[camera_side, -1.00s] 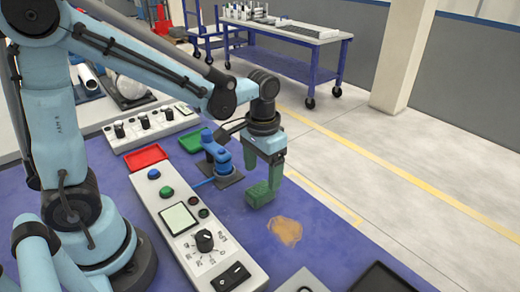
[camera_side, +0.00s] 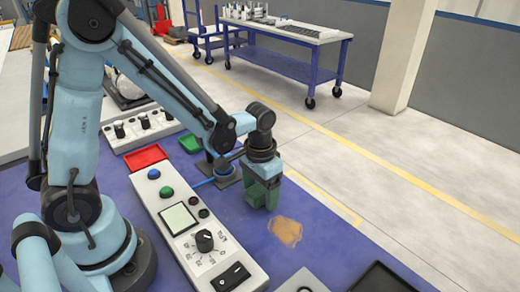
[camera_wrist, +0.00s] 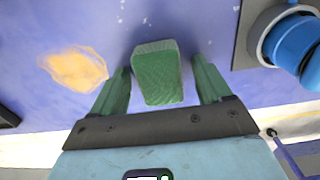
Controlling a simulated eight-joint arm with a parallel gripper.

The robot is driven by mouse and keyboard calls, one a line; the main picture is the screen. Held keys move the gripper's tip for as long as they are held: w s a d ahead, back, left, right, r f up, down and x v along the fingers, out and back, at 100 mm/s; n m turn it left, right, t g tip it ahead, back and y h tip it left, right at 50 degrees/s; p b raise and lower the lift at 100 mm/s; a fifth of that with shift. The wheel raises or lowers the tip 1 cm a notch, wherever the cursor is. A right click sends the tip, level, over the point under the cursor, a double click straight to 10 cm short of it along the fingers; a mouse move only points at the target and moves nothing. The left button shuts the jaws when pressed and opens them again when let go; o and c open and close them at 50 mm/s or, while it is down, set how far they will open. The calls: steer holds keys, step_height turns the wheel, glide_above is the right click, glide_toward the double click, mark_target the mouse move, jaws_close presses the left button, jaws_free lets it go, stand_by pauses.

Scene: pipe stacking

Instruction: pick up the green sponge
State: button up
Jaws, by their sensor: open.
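The green sponge (camera_wrist: 158,78) is a textured block on the blue table, seen between the two green fingers in the wrist view. My gripper (camera_wrist: 161,66) is open, with one finger on each side of the sponge and a visible gap at both sides. In the side view my gripper (camera_side: 264,194) points down and is low at the sponge's place. There the green fingers and the sponge overlap, so I cannot tell them apart well.
An orange-brown stain (camera_side: 285,231) lies on the table (camera_side: 325,260) near the sponge. A control box (camera_side: 190,222) with buttons and a knob stands to the left. A small blue device (camera_wrist: 292,42) is close by at the right in the wrist view. Red (camera_side: 146,158) and green trays (camera_side: 191,144) lie behind.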

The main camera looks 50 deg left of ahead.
mark_target(260, 191)
steer(key=shift+c, duration=0.2)
steer(key=c, duration=1.1)
steer(key=shift+r, duration=0.1)
steer(key=shift+r, duration=0.4)
steer(key=r, duration=0.3)
steer(key=shift+s+d+r, duration=0.25)
steer(key=shift+d+r, duration=0.05)
steer(key=s+d+r, duration=0.2)
steer(key=d, duration=0.1)
steer(key=s+d+r, duration=0.2)
steer(key=d, duration=0.1)
steer(key=s+d+r, duration=0.2)
steer(key=d, duration=0.1)
steer(key=shift+s+r, duration=0.1)
steer(key=shift+r, duration=0.1)
